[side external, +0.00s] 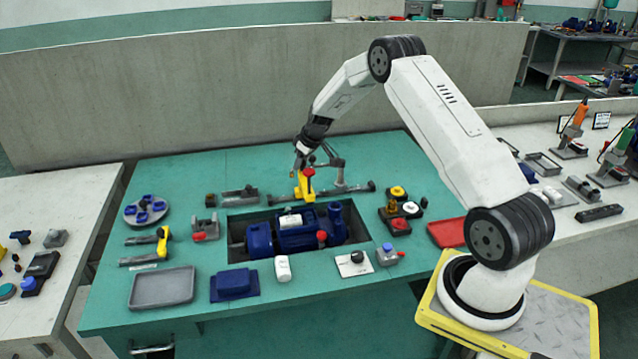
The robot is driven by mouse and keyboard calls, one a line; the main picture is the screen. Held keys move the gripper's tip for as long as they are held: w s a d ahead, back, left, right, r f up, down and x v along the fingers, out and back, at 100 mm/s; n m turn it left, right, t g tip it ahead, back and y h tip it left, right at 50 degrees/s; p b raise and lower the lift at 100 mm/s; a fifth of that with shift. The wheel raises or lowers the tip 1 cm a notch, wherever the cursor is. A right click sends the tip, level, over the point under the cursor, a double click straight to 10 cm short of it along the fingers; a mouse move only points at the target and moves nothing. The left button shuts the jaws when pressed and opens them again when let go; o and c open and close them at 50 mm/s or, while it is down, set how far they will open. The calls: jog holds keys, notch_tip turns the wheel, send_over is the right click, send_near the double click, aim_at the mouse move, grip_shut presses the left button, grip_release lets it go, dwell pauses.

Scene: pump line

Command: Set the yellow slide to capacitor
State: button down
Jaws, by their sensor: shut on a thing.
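The yellow slide (304,190) with a red knob on top sits on a dark horizontal rail (345,189) behind the pump recess. It is near the left part of the rail. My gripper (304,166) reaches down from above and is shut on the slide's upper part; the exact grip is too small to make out. No label reading capacitor is legible. A white cylinder (283,268) stands in front of the recess, but I cannot tell whether it is the capacitor.
A blue pump (297,236) lies in the recess just in front of the rail. Other objects are a grey tray (162,288), a blue block (234,284), a round blue-pocketed plate (146,211), another yellow piece (163,238) and a red tray (447,232).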

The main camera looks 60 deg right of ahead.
dwell(0.3)
jog(key=w+a, duration=0.4)
jog(key=shift+w, duration=0.1)
jog(key=shift+c, duration=1.5)
grip_release()
jog(key=shift+r, duration=0.15)
jog(key=v, duration=0.7)
jog(key=shift+s+r, duration=0.2)
jog(key=shift+s, duration=0.05)
jog(key=shift+a, duration=0.15)
